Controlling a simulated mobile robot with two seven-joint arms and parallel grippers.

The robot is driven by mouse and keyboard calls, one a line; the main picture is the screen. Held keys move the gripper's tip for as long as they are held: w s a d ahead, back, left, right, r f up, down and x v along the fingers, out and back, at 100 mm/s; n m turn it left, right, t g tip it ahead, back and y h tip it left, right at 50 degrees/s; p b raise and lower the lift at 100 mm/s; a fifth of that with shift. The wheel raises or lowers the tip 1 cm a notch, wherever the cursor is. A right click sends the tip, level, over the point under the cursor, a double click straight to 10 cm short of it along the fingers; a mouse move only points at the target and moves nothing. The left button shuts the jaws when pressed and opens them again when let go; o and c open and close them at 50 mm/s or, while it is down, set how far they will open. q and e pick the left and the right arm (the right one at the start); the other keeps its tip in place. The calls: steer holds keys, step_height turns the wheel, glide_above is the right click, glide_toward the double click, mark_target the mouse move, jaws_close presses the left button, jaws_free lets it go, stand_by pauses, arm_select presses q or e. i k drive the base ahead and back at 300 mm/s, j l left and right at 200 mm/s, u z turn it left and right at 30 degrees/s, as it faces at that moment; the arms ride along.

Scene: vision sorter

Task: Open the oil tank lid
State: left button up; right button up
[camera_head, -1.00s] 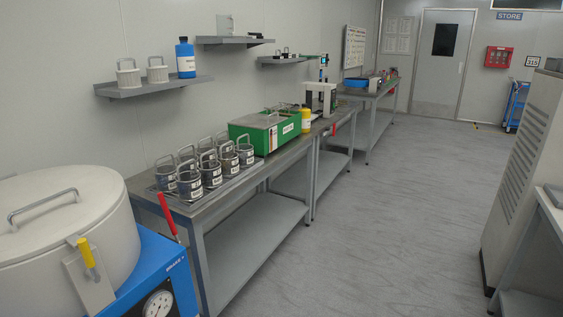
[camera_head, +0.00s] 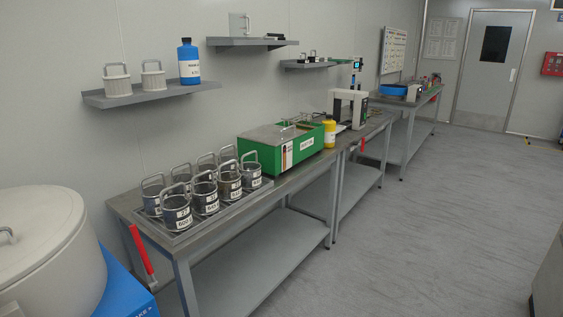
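A green tank (camera_head: 304,147) with a white label stands on the workbench in the middle of the view. Its grey top (camera_head: 270,137) looks flat and closed, with a metal handle or frame at its far right. A large round off-white vessel (camera_head: 50,260) with its own lid and handle stands at the lower left, cut off by the frame, on a blue base (camera_head: 128,297). No readable label says which of the two is the oil tank. Neither of my grippers is in view.
Several handled metal canisters stand in a tray (camera_head: 215,227) at the bench's near end, by a red handle (camera_head: 140,252). A yellow bottle (camera_head: 329,133) stands beside the green tank. Wall shelves (camera_head: 150,95) hang above. The floor (camera_head: 430,220) to the right is clear.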

mark_target(273, 135)
steer(key=i+l+u, duration=0.15)
steer(key=l, duration=0.2)
steer(key=i+l+u, duration=0.15)
steer(key=i+l, duration=0.15)
steer(key=i+l+u, duration=0.1)
steer(key=i+l, duration=0.2)
steer(key=i+l+u, duration=0.15)
steer(key=i+l, duration=0.15)
steer(key=i+l+u, duration=0.1)
steer(key=i+l, duration=0.15)
steer(key=i+l+u, duration=0.1)
steer(key=i+l, duration=0.15)
steer(key=l, duration=0.2)
steer(key=i+l+u, duration=0.1)
steer(key=i+l, duration=0.15)
steer(key=l, duration=0.15)
steer(key=i+l+u, duration=0.15)
steer(key=l, duration=0.25)
steer(key=i+l+u, duration=0.1)
steer(key=i+l, duration=0.2)
steer(key=l, duration=0.15)
